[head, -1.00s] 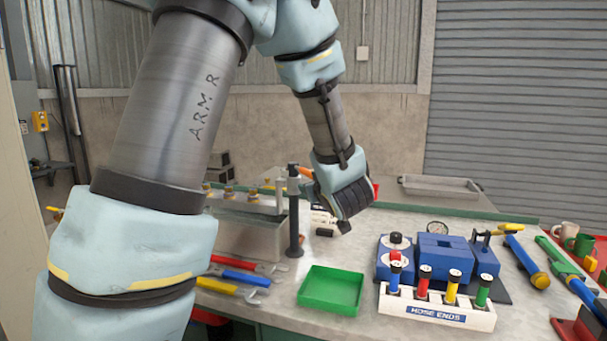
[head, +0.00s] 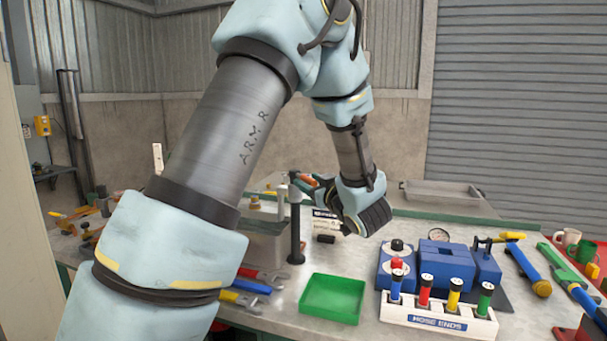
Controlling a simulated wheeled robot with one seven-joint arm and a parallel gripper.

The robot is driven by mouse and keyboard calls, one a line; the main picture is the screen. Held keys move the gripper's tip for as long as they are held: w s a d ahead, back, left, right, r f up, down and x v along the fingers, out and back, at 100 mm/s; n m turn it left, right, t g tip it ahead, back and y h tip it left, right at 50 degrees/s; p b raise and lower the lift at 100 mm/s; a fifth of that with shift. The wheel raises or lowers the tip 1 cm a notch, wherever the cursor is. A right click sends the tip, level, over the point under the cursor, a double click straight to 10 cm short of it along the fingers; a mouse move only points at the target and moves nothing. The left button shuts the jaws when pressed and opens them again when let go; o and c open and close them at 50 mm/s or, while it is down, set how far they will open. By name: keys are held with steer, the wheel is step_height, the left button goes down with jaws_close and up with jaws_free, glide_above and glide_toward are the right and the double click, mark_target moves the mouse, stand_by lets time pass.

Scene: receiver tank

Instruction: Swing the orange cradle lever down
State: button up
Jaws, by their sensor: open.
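The orange lever (head: 307,180) shows as a small orange piece beside the top of a dark upright post (head: 295,222) on the bench. It appears raised; its far end is hidden by my wrist. My gripper (head: 320,187) is just right of the post top, at about the lever's height. My wrist covers most of its fingers, so I cannot tell whether they touch the lever. The jaws look open, with nothing seen held in them. The cradle is mostly hidden behind my arm.
A green tray (head: 332,298) lies in front of the post. A white HOSE ENDS rack (head: 438,317) and blue blocks (head: 437,262) stand to the right. Coloured-handled tools (head: 252,286) lie left of the tray. A grey tray (head: 440,192) is at the back.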

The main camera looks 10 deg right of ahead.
mark_target(303, 178)
steer(key=shift+p+x, duration=0.4)
steer(key=shift+x, duration=1.3)
jaws_close()
